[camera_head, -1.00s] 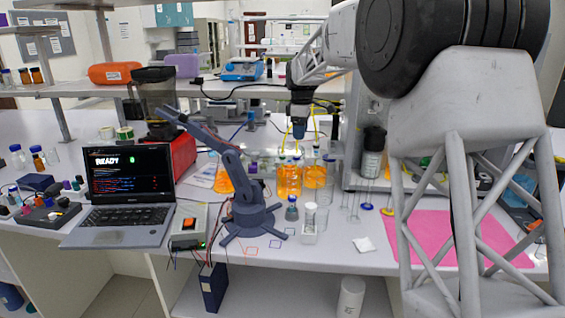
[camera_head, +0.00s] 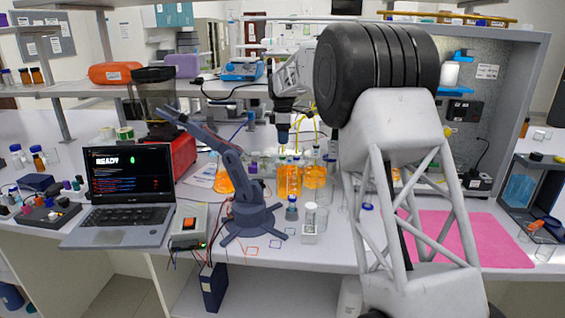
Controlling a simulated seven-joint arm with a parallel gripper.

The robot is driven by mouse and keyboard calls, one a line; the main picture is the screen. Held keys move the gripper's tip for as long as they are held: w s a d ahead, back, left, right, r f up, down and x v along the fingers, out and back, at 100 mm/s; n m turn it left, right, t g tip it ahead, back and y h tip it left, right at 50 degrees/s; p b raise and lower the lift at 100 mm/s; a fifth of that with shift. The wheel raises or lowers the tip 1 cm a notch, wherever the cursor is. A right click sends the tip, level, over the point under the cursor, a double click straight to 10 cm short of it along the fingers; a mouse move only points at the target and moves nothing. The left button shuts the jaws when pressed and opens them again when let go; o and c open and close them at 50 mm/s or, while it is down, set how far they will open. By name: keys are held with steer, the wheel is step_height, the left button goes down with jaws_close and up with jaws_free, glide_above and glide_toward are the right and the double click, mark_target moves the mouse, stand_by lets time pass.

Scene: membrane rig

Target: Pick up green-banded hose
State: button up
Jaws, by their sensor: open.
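My gripper (camera_head: 283,141) hangs at the back middle of the bench, pointing down above the orange-filled bottles (camera_head: 289,178). Its jaws are open, and I see nothing held between them. I cannot make out the green-banded hose. Thin yellow tubing (camera_head: 316,130) loops just right of my gripper. A blue-ended piece (camera_head: 367,206) shows at the left edge of my large arm link, which hides much of the bench behind it.
A small dark blue robot arm (camera_head: 250,212) stands left of the bottles, beside a laptop (camera_head: 123,215). A pink mat (camera_head: 490,240) lies at the right, mostly bare. A clear tank (camera_head: 525,185) stands at the far right.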

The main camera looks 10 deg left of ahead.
mark_target(283, 153)
steer(key=shift+f, duration=1.3)
steer(key=shift+s+f, duration=0.15)
steer(key=shift+f, duration=2.45)
steer(key=c, duration=1)
steer(key=shift+r, duration=0.1)
step_height(283, 153, up, 18)
